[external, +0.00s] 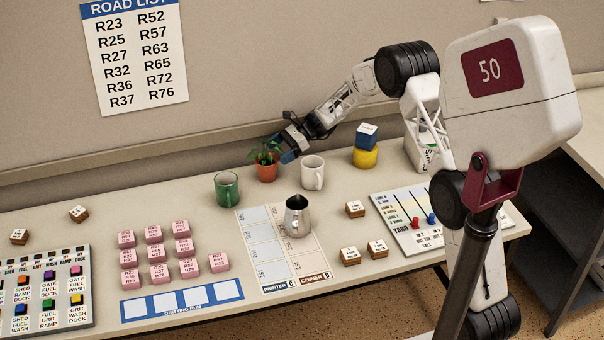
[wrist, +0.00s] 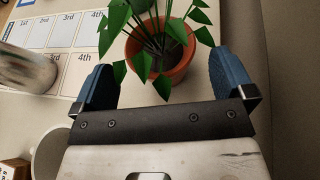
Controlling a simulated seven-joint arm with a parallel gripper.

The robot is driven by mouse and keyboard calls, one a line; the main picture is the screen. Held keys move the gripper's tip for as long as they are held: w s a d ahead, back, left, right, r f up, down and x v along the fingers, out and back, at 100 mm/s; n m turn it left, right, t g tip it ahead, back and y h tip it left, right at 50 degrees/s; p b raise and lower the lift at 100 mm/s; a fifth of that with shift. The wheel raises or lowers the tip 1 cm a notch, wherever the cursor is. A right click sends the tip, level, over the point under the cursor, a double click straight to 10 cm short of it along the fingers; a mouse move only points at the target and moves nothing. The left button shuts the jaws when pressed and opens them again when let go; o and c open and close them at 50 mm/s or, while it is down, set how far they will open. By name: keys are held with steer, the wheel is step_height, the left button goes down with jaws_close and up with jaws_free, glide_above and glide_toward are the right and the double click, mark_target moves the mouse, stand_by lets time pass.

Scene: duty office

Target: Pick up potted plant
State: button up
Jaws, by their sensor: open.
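The potted plant is a small green-leaved plant in an orange-brown pot (external: 266,172), standing upright on the table near the back wall. In the wrist view the pot (wrist: 178,76) sits just ahead of my gripper, roughly between the fingers and a little beyond them. My gripper (external: 282,154) reaches in from the right beside the plant. In the wrist view my gripper (wrist: 158,85) is open, with a blue finger on each side and nothing held. Leaves hide part of the pot's rim and soil.
A white mug (external: 313,173) stands close right of the plant, a green mug (external: 227,189) to its left. A metal pitcher (external: 297,218) stands in front on a printed sheet. The wall runs close behind.

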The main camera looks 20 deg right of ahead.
mark_target(267, 163)
steer(key=shift+a+f, duration=0.1)
steer(key=shift+a, duration=0.15)
steer(key=shift+x, duration=2.5)
steer(key=shift+s+f, duration=0.1)
steer(key=shift+f, duration=0.05)
steer(key=c, duration=1.1)
steer(key=shift+o, duration=0.2)
step_height(267, 163, up, 10)
